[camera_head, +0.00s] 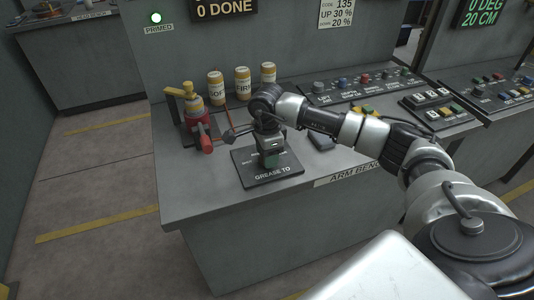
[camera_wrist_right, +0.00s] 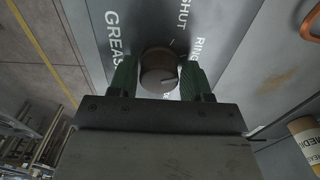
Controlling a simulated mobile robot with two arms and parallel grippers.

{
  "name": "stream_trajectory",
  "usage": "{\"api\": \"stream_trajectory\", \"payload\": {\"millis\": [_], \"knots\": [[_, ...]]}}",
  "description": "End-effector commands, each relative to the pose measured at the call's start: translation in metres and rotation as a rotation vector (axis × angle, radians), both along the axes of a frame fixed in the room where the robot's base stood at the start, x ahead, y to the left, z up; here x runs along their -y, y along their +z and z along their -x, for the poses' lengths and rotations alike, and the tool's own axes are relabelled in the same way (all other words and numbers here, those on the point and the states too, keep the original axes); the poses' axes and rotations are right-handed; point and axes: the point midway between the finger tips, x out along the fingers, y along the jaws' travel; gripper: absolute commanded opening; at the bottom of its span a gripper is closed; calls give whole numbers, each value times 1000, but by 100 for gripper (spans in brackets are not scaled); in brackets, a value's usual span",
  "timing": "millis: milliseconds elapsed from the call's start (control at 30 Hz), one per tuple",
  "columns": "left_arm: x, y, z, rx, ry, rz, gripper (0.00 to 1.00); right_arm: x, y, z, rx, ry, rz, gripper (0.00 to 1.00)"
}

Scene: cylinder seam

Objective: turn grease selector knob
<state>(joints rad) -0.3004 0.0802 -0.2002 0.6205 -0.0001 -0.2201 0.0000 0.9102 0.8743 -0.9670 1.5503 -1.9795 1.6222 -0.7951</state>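The grease selector knob (camera_wrist_right: 158,70) is a round brown knob on a dark labelled plate in the right wrist view. It sits between the two green fingers of my right gripper (camera_wrist_right: 159,78), one on each side. Hardly any gap shows, and I cannot tell whether the fingers press on it. In the head view my right gripper (camera_head: 271,157) points down onto the "GREASE TO" plate (camera_head: 262,178) on the bench, and the knob is hidden behind the fingers. Parts of the plate's lettering are covered. My left gripper is in neither view.
A red and yellow grease device (camera_head: 198,122) stands left of the gripper. A button panel (camera_head: 365,87) runs along the bench's back. The bench's front left top (camera_head: 190,185) is clear.

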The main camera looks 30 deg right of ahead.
Motion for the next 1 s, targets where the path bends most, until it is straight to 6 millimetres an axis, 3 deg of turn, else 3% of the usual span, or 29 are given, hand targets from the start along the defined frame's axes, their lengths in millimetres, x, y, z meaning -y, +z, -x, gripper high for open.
{"api": "stream_trajectory", "payload": {"millis": [33, 100, 467, 1000], "knots": [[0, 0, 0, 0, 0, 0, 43, 0, 0, 0, 0, 0, 0, 57], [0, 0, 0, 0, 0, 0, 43, 0, 0, 0, 0, 0, 0, 67], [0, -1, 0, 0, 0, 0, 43, 0, 5, 0, 0, 1, -1, 68], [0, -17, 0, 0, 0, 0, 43, 0, 97, 0, 2, 0, -1, 68]]}}
